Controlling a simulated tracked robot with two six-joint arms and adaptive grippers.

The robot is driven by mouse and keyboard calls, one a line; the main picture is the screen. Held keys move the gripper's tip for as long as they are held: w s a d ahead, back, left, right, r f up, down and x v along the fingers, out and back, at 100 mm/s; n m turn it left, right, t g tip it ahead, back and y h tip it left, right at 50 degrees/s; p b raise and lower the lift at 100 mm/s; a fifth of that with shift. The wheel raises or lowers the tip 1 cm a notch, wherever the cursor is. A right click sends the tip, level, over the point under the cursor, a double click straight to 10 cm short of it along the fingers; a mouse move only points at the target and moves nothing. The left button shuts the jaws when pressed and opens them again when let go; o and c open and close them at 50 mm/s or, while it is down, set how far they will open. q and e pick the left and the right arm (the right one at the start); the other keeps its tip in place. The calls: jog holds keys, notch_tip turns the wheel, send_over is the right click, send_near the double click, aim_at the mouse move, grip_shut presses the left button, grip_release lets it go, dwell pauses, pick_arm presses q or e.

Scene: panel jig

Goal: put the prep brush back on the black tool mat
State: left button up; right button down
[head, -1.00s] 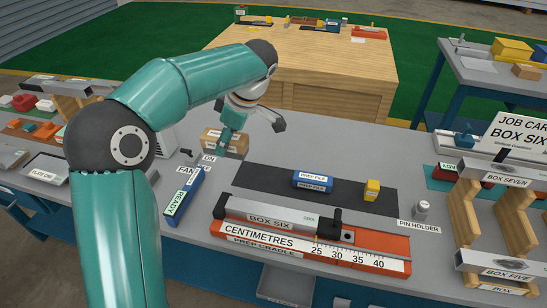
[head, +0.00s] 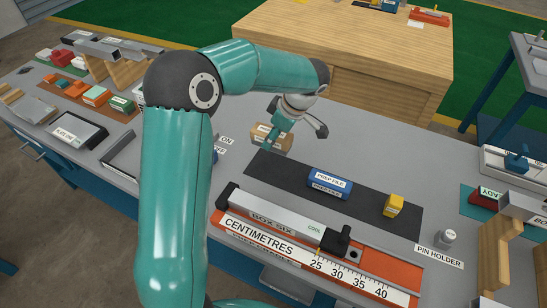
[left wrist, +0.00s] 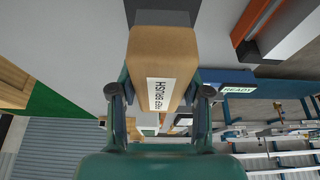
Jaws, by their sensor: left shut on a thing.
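The prep brush (head: 270,137), a brown wooden block with a white label, is in my left gripper (head: 287,128). In the left wrist view, the two fingers are shut on the sides of the brush (left wrist: 163,65). The black tool mat (head: 290,172) lies on the grey bench. In the head view the brush is by the mat's back left corner; I cannot tell its height above the bench. My right gripper is not in view.
A blue prep file (head: 329,182) and a yellow block (head: 393,205) occupy the mat's middle and right. The orange prep cradle (head: 375,265) with a metal bar stands in front. A pin holder (head: 446,238) is at right. The mat's left part looks bare.

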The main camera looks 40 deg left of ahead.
pick_arm(q)
notch_tip(320, 180, down, 9)
jog(key=shift+s+r+p, duration=0.1)
jog(key=shift+s+p, duration=0.05)
jog(key=shift+p, duration=0.3)
jog(key=shift+f, duration=0.35)
jog(key=shift+f, duration=0.1)
jog(key=o, duration=1.1)
